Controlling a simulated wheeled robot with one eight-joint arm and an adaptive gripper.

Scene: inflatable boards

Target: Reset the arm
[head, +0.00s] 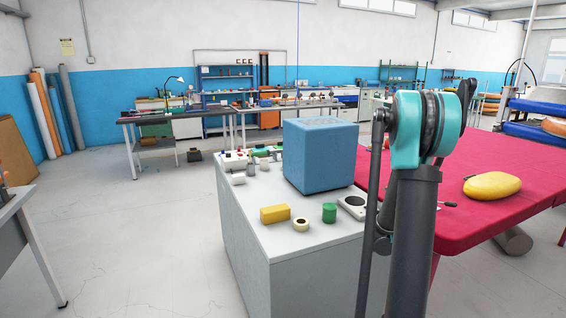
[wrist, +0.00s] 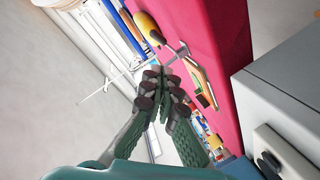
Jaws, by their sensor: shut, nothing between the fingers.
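My arm (head: 412,150) stands upright at the right of the head view, with a teal joint at its top. My gripper (wrist: 161,88) shows in the wrist view, its dark fingers meeting at the tips. It is shut and holds nothing. Beyond the fingers in the wrist view is the red table (wrist: 212,35). I cannot make out the fingers clearly in the head view.
A grey cabinet (head: 245,235) bears a blue box (head: 320,155), a yellow block (head: 275,214), a green cylinder (head: 329,212) and a tape roll (head: 301,224). A red table (head: 500,205) with a yellow oval object (head: 492,185) stands right.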

